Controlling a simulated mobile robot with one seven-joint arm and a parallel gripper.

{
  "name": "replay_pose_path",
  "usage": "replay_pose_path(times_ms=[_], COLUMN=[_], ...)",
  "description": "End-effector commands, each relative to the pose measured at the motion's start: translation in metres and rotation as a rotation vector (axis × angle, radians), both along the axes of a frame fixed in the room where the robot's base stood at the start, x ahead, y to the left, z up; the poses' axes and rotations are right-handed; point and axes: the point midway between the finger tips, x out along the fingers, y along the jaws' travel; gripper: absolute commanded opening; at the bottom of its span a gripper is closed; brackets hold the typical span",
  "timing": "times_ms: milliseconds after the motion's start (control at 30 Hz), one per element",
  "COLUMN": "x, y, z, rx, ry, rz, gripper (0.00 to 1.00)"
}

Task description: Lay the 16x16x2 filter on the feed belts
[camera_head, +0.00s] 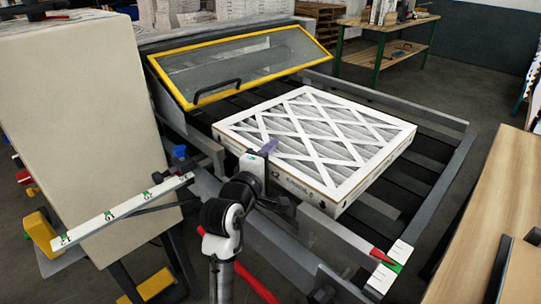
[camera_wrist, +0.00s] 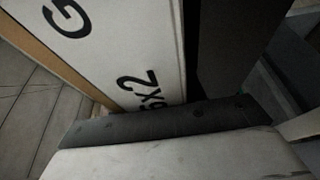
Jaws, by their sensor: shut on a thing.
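The filter (camera_head: 318,140) is a flat, white-framed square with pleated grey media and a crossed white lattice on top. It lies about level over the dark feed belts (camera_head: 428,162); I cannot tell whether its underside touches them. My gripper (camera_head: 266,150) is shut on the filter's near-left edge. In the wrist view the filter's white side (camera_wrist: 110,50) fills the upper left, with part of its print, "6x2", showing beside the dark finger of my gripper (camera_wrist: 165,122). The far finger is mostly hidden.
A yellow-framed clear guard (camera_head: 240,65) with a black handle is raised behind the filter. Grey rails (camera_head: 450,190) border the belts. A beige cabinet (camera_head: 85,120) stands at left, a marked ruler bar (camera_head: 120,210) before it. A wooden table (camera_head: 490,225) is at right.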

Motion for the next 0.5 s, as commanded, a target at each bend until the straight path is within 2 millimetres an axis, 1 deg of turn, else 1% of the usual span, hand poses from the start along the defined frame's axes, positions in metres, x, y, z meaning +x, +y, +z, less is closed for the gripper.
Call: replay_pose_path(times_ms=[167,267,300,333,500], x=[-0.0002,0.0000,0.0001,0.0001,0.0003], y=[-0.0006,-0.0005,-0.0006,-0.0006,-0.0008], z=[-0.0058,-0.0057,-0.0067,-0.0069,-0.0082], rx=[0.000,0.000,0.001,0.002,0.001], ry=[-0.001,0.001,0.003,0.004,0.007], rz=[-0.001,-0.001,-0.002,-0.002,-0.002], gripper=[0.12,0.12,0.46,0.50,0.50])
